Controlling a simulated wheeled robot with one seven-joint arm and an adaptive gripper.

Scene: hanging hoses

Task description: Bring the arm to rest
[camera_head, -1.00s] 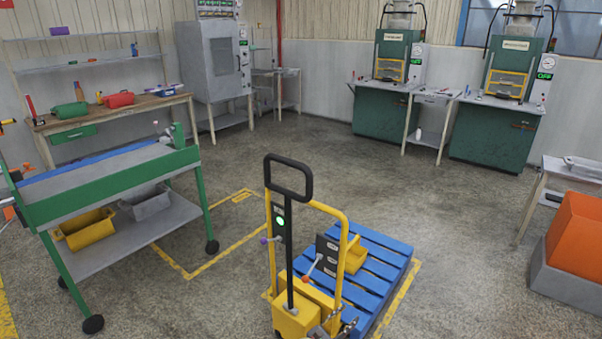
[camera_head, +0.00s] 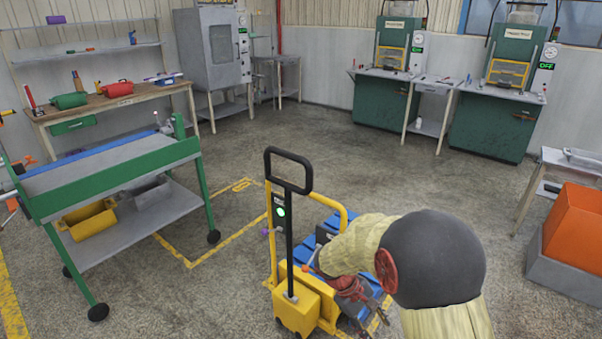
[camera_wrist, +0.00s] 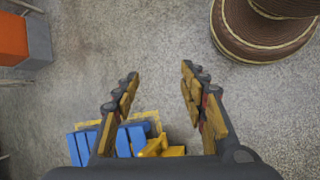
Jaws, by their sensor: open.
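My arm reaches in from the bottom right of the head view, in front of the blue pallet (camera_head: 323,223). My gripper (camera_wrist: 159,80) shows in the wrist view with its two jaws spread wide and nothing between them but bare floor. In the head view its end is low beside the yellow pallet truck (camera_head: 297,307), and its fingers are hard to make out there.
A green-framed cart (camera_head: 115,184) stands left, with a workbench (camera_head: 110,103) behind it. Two green presses (camera_head: 380,112) (camera_head: 492,128) stand at the back. An orange bin (camera_head: 575,225) is at the right. The middle floor is clear.

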